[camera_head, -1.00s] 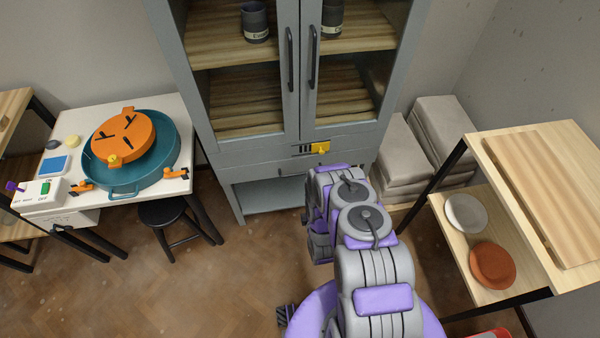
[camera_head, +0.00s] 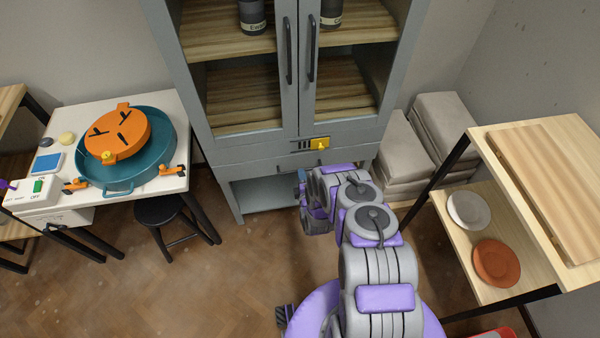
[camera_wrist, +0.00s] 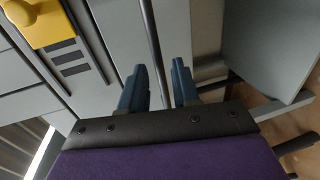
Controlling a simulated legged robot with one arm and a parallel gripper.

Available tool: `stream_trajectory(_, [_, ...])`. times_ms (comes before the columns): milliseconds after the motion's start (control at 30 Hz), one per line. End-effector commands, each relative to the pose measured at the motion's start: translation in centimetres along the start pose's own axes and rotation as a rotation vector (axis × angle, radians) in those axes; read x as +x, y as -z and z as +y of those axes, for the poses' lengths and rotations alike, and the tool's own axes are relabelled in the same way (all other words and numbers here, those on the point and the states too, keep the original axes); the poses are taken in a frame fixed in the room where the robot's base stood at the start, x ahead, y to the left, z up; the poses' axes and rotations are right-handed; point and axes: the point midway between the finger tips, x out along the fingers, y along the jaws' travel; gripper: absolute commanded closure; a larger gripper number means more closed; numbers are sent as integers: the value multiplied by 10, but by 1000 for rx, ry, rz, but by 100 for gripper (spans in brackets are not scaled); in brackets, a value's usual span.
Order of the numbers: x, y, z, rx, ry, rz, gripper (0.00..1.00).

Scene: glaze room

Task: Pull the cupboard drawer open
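The grey cupboard's drawer (camera_head: 250,167) lies below its glass doors and looks shut in the head view. Part of its front is hidden behind my arm. In the wrist view a long dark bar handle (camera_wrist: 150,30) runs along the grey drawer front (camera_wrist: 115,25). My gripper (camera_wrist: 159,78) has two blue fingers set apart, one on each side of the bar. The bar passes between them, and I see no finger clearly pressing on it. A yellow latch (camera_head: 319,143) sits above the drawer and also shows in the wrist view (camera_wrist: 42,22).
A white table (camera_head: 150,186) with a teal basin (camera_head: 155,170) stands at left, a black stool (camera_head: 158,210) beside it. A wooden shelf unit (camera_head: 475,255) with plates stands at right. Floor at front left is clear.

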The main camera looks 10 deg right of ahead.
Motion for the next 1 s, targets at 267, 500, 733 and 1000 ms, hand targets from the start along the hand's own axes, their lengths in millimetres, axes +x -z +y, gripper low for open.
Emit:
stream_trajectory(267, [33, 0, 0, 1, -2, -1, 69])
stream_trajectory(500, [41, 0, 1, 1, -3, 0, 69])
stream_trajectory(733, [41, 0, 1, 0, -1, 0, 70])
stream_trajectory(1000, [41, 0, 0, 0, 0, 0, 96])
